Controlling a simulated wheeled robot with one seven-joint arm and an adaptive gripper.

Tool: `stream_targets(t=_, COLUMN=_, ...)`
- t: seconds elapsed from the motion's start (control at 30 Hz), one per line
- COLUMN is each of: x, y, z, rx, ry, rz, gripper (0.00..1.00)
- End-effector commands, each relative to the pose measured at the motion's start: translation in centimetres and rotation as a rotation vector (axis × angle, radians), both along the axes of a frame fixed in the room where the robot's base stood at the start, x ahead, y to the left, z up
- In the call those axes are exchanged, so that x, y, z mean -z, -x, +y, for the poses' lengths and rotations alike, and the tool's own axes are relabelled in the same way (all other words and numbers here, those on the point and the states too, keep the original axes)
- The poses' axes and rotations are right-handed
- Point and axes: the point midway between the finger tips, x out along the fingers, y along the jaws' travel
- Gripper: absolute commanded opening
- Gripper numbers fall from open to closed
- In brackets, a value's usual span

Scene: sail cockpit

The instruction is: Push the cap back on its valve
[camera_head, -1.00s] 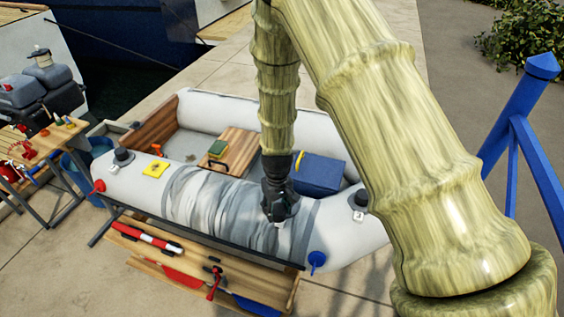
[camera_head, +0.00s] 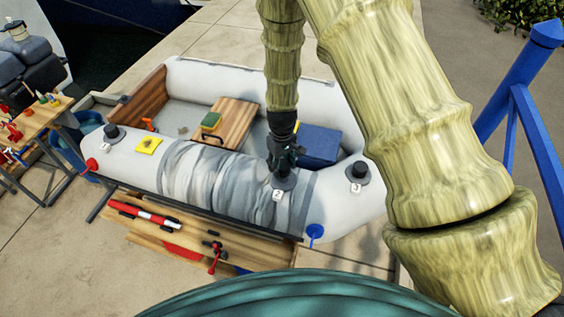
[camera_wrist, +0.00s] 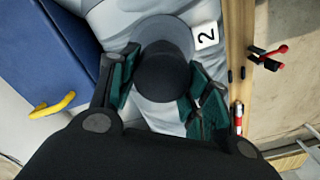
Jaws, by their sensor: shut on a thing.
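The cap (camera_wrist: 165,75) is a dark, round piece between my gripper's two teal-padded fingers in the wrist view. My gripper (camera_wrist: 162,88) is shut on it. The valve's grey round flange (camera_wrist: 172,32) shows just beyond the cap, beside a white tag (camera_wrist: 206,35) marked 2. In the head view my gripper (camera_head: 283,162) points down over this flange (camera_head: 286,183) on the dinghy's near tube (camera_head: 225,180). The gripper hides the cap there. The cap lines up roughly with the flange, but I cannot tell whether it is seated.
Other dark-capped valves stand at the tube's left (camera_head: 113,133) and right (camera_head: 357,172). A blue box (camera_head: 318,145) lies behind my gripper. A wooden bench (camera_head: 170,235) with a red-and-white cylinder stands in front. A yellow card (camera_head: 149,145) lies on the tube.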

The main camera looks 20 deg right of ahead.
Motion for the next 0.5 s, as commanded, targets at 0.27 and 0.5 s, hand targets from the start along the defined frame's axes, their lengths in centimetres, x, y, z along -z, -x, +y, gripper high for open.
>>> stream_targets(t=0.27, x=2.4, y=0.0, z=-0.1, rx=0.001, ry=0.000, rz=0.000, gripper=0.22)
stream_targets(t=0.5, x=2.7, y=0.0, z=-0.1, rx=0.001, ry=0.000, rz=0.000, gripper=0.22)
